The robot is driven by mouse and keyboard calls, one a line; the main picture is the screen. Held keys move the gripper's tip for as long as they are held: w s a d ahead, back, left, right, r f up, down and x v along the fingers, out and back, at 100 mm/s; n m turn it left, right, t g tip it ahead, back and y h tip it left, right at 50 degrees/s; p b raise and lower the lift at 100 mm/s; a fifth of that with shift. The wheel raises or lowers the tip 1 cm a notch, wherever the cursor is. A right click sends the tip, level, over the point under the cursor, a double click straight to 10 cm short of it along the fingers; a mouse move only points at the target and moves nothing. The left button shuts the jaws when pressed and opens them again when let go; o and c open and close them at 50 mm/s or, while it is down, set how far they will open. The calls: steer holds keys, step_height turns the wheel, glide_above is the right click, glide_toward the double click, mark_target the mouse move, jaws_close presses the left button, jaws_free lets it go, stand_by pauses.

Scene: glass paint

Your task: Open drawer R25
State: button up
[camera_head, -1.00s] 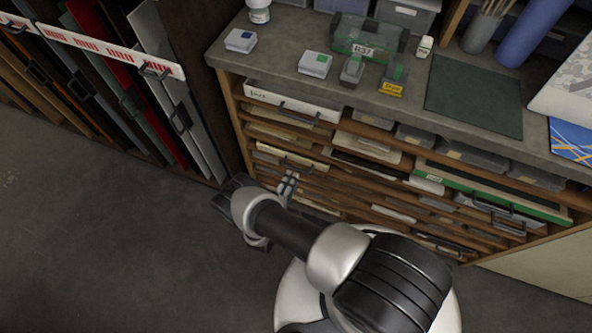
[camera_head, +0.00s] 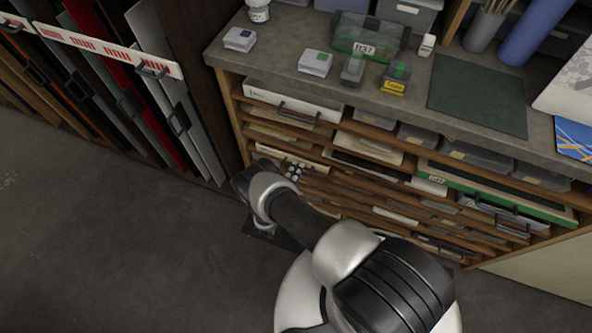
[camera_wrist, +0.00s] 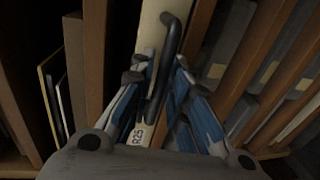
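Drawer R25 (camera_wrist: 149,25) has a cream front that fills the middle of the wrist view, with its "R25" label low on it. Its dark bar handle (camera_wrist: 172,38) runs lengthwise between the two blue-grey fingers of my gripper (camera_wrist: 161,62). The fingers are apart on either side of the handle, with a visible gap, so they do not look closed on it. In the head view my gripper (camera_head: 293,170) is at the cabinet's left part, in front of a cream drawer front (camera_head: 284,155). My wrist and fingers hide part of that front. The drawer looks shut.
Wooden shelves with other drawers and trays surround it, including a white drawer (camera_head: 295,101) above and a green-edged one (camera_head: 490,190) to the right. The worktop (camera_head: 300,35) carries small boxes and a green mat (camera_head: 477,95). Upright panels (camera_head: 120,80) stand left. The floor is clear.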

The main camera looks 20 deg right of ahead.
jaws_close()
stand_by(0.4)
